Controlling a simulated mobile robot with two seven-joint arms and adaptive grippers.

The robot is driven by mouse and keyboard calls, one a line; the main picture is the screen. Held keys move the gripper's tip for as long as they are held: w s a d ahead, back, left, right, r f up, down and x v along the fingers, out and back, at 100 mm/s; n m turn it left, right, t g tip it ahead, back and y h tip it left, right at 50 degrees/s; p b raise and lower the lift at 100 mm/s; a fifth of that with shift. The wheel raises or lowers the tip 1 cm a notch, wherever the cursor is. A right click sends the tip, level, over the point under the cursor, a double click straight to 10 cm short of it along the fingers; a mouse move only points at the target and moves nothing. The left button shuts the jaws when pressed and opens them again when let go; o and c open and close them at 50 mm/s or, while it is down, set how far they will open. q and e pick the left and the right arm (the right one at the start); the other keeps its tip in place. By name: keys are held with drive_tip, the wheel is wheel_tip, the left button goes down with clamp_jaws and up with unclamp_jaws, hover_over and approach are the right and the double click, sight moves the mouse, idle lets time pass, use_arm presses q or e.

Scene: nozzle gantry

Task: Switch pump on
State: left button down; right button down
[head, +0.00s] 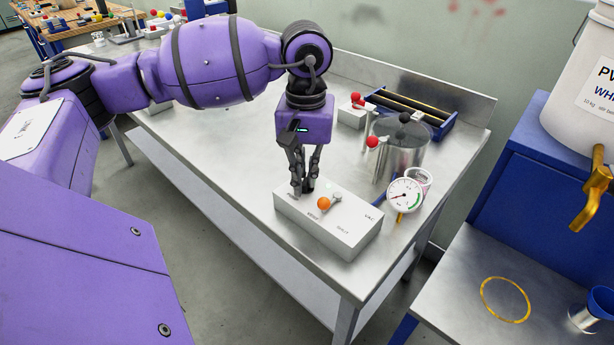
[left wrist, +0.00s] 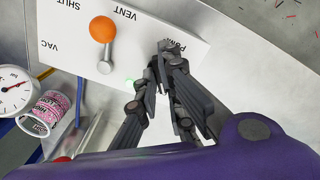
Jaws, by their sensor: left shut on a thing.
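A white control box (head: 338,232) sits at the front right of the metal bench, with labels on its top; VAC, SHUT and VENT read in the left wrist view, with a partly covered PUMP label beside them. A lever with an orange ball (head: 324,203) stands on the box; the ball also shows in the left wrist view (left wrist: 102,29). My left gripper (head: 304,189) points down at the box's left end, beside the lever. Its fingertips (left wrist: 167,50) are closed at the PUMP label on the pump switch, which they mostly hide. My right gripper is out of view.
At right stand a blue cabinet (head: 510,185) and a white bucket with a gold tap (head: 592,205).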

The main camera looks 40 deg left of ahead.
sight(306, 180)
use_arm(q)
drive_tip(key=shift+m, duration=0.5)
drive_tip(key=shift+r, duration=0.1)
drive_tip(key=c, duration=1.9)
unclamp_jaws()
drive_tip(key=shift+o, duration=0.2)
wheel_tip(306, 180, up, 12)
drive_tip(key=shift+s, duration=0.1)
